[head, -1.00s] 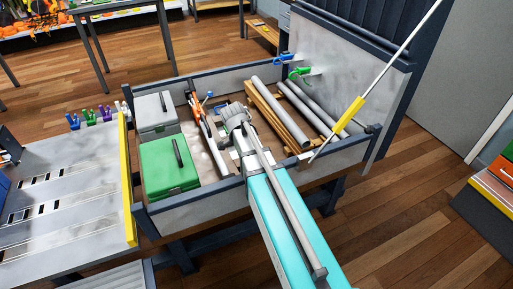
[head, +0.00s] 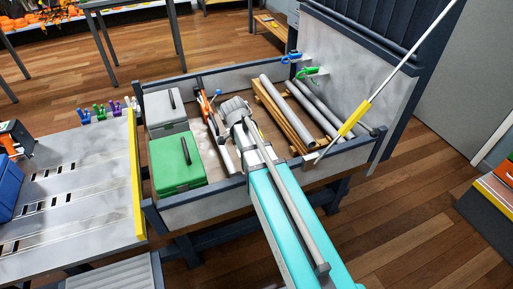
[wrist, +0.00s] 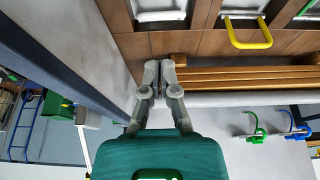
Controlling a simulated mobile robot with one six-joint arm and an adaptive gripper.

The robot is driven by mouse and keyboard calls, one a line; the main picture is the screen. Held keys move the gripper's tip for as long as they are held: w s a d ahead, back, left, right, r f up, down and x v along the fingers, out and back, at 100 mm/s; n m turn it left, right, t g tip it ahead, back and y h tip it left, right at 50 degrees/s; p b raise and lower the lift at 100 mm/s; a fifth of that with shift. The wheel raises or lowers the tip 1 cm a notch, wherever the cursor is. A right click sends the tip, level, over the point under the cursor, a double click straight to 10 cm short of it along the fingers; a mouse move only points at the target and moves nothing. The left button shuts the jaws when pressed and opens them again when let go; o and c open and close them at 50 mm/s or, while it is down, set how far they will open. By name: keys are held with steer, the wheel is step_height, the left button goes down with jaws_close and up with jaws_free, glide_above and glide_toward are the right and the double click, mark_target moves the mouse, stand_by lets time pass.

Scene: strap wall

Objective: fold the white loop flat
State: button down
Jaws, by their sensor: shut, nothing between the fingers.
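A small white piece (head: 134,103) stands up at the far end of the grey slotted panel, at the right of a row with purple, green and blue ones. It may be the white loop; it is too small to make out its shape. My gripper (head: 234,106) is far to its right, over the open bin, and apart from it. In the wrist view the two fingertips of my gripper (wrist: 165,68) are together with nothing between them. I cannot pick out the white loop for certain in the wrist view.
The bin (head: 203,210) holds a green case (head: 178,168), a grey case (head: 164,112), wooden bars and grey pipes (head: 303,106). Blue and green pieces (head: 308,73) stick out from its back panel. A pole with a yellow sleeve (head: 354,118) slants up at right.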

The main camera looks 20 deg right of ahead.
steer(key=shift+d, duration=0.1)
steer(key=w+d+y+p, duration=0.1)
steer(key=d+y, duration=0.5)
steer(key=d, duration=0.6)
steer(key=shift+r+y, duration=0.4)
steer(key=shift+f, duration=0.15)
steer(key=a+b+x, duration=0.3)
steer(key=b+x, duration=0.8)
steer(key=x, duration=0.1)
steer(key=shift+s, duration=0.25)
stand_by(0.6)
steer(key=shift+a, duration=0.15)
